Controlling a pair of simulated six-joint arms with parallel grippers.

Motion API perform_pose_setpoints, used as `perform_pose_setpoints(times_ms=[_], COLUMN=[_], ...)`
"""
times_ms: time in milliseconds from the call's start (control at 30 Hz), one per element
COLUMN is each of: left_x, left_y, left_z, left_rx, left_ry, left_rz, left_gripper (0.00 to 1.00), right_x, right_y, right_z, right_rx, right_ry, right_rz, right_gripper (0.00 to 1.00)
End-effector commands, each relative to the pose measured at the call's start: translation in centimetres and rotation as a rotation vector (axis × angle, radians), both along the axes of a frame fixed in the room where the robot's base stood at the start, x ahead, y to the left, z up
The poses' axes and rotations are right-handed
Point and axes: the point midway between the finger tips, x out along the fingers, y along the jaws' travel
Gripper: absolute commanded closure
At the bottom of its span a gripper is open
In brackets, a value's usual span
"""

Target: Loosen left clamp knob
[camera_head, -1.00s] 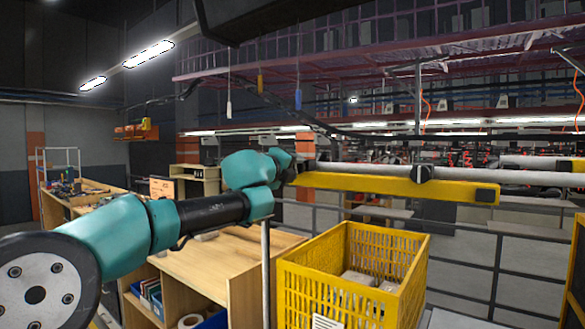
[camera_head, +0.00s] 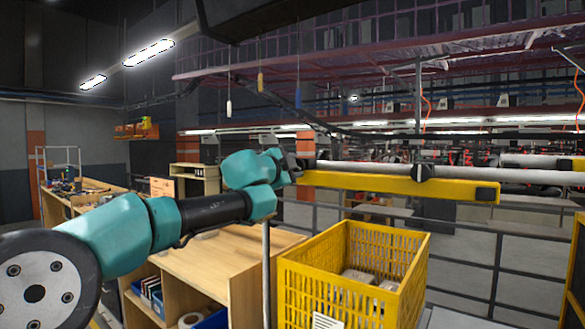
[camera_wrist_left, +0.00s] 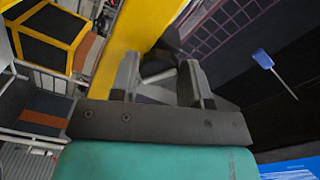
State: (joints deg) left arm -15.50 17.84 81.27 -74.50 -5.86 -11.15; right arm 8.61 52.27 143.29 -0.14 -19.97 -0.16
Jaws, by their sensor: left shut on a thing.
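My left gripper (camera_head: 296,164) is at the left end of the white rail (camera_head: 380,170) and yellow bar (camera_head: 400,187). In the left wrist view, its two grey fingers (camera_wrist_left: 160,82) stand either side of a small dark part with a pale rod, which I take to be the left clamp knob (camera_wrist_left: 158,76). The gripper is shut on it. The knob is mostly hidden by the fingers, and in the head view I cannot make it out behind the gripper. Another black clamp (camera_head: 422,173) sits further right on the rail. My right gripper is not in view.
A yellow crate (camera_head: 352,232) with pale items stands below the rail. A wooden shelf unit (camera_head: 235,262) is below my left arm. Hanging pendants (camera_head: 229,106) and an overhead purple frame (camera_head: 340,62) are above. The space between rail and crate looks clear.

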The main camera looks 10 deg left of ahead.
Motion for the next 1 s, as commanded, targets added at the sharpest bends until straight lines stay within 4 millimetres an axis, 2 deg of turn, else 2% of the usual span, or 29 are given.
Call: perform_pose_setpoints(times_ms=[500,1000], left_x=[-0.07,-0.08], left_y=[-0.13,-0.18], left_z=[-0.19,-0.24], left_rx=[-0.397,-0.503], left_ry=[0.164,0.208], left_rz=[0.0,0.0], left_gripper=[0.81,0.81], right_x=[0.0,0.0], right_y=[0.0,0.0], right_z=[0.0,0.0], right_rx=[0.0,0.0], right_ry=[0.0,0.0], right_rz=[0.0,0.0], right_gripper=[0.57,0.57])
